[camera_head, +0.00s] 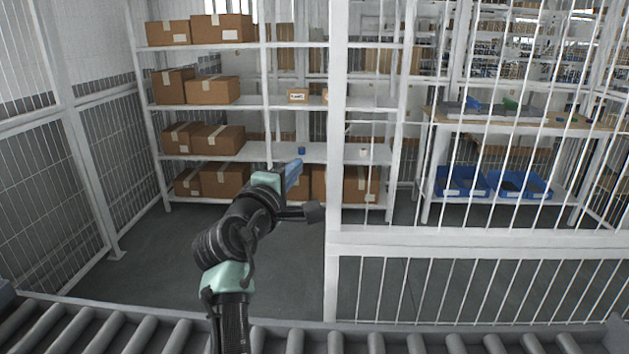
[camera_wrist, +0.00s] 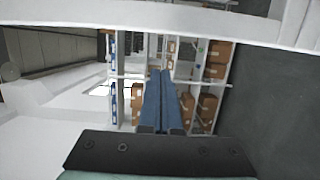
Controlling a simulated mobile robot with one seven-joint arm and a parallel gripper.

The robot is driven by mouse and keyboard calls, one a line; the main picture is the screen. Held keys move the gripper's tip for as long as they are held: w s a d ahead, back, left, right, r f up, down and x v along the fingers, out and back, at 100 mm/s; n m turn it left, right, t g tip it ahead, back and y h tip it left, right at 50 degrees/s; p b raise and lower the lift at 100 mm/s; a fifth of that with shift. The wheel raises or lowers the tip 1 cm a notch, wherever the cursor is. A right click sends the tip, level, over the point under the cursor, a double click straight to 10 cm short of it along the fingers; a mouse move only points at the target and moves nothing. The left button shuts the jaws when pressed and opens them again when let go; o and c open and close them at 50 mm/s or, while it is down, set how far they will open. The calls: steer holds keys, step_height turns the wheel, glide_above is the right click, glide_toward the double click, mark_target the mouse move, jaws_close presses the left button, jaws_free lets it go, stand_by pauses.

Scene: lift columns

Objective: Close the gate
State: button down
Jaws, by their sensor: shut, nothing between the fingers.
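A white barred panel with a thick white frame (camera_head: 337,150) stands on the right in the head view, behind the roller conveyor. A mesh panel in a white frame (camera_head: 68,105) stands on the left. An open gap lies between them. I cannot tell for certain which of these is the gate. My gripper (camera_head: 294,176) reaches over the conveyor into the gap, left of the thick white post. Its blue fingers (camera_wrist: 163,100) are together and hold nothing in the wrist view. A broad white beam (camera_wrist: 160,20) crosses the top of that view, apart from the fingertips.
A roller conveyor (camera_head: 160,333) runs along the front. Shelves with cardboard boxes (camera_head: 214,139) stand behind the gap. Blue bins (camera_head: 463,183) sit on a rack behind the barred panel. Grey floor (camera_head: 165,245) is clear inside the gap.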

steer(key=shift+d+p, duration=0.45)
steer(key=shift+d, duration=1.4)
steer(key=shift+s+d, duration=0.1)
